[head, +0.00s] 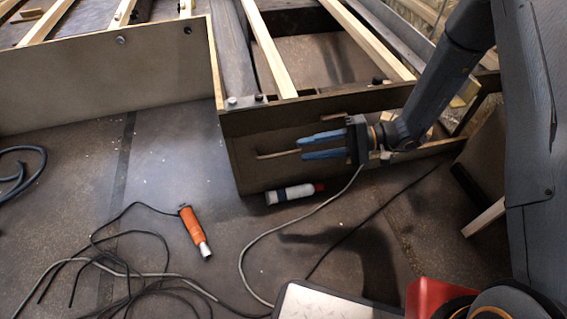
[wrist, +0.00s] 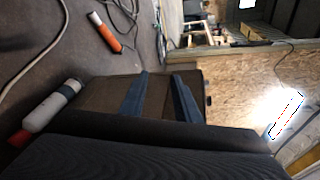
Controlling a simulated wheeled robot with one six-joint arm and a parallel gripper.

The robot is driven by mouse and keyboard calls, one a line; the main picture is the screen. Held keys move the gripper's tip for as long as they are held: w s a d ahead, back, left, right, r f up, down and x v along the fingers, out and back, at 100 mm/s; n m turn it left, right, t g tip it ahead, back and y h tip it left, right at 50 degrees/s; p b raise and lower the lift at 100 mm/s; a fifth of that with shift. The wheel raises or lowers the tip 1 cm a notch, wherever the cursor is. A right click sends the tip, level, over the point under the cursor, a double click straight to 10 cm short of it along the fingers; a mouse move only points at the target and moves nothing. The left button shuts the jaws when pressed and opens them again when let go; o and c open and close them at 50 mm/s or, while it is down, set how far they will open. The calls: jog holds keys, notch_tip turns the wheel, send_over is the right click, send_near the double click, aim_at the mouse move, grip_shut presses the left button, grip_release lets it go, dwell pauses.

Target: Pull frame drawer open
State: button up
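The frame drawer's brown front (head: 245,172) is set in the end of the wooden frame in the head view, and it looks closed. A thin pale handle (head: 276,154) runs across it. My gripper (head: 301,148) has two blue fingers spread apart, with their tips at the right end of the handle. I cannot tell whether they touch it. In the wrist view my gripper (wrist: 162,74) shows a clear gap between the fingers, with a brown panel (wrist: 108,96) behind them. The handle cannot be made out there.
A white bottle with a red cap (head: 290,194) lies on the floor just before the drawer. An orange tube (head: 194,230) lies farther left, near tangled cables (head: 120,270). A grey cable (head: 252,243) curves across the floor. The floor left of the drawer is mostly bare.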

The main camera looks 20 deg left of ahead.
aim_at(288, 154)
jog(key=w+a+f+t+y+b, duration=0.2)
jog(key=w+f+b, duration=0.3)
jog(key=f, duration=0.4)
jog(key=shift+m, duration=0.3)
jog(key=shift+b+x, duration=1.35)
jog(key=shift+x, duration=2.75)
grip_shut()
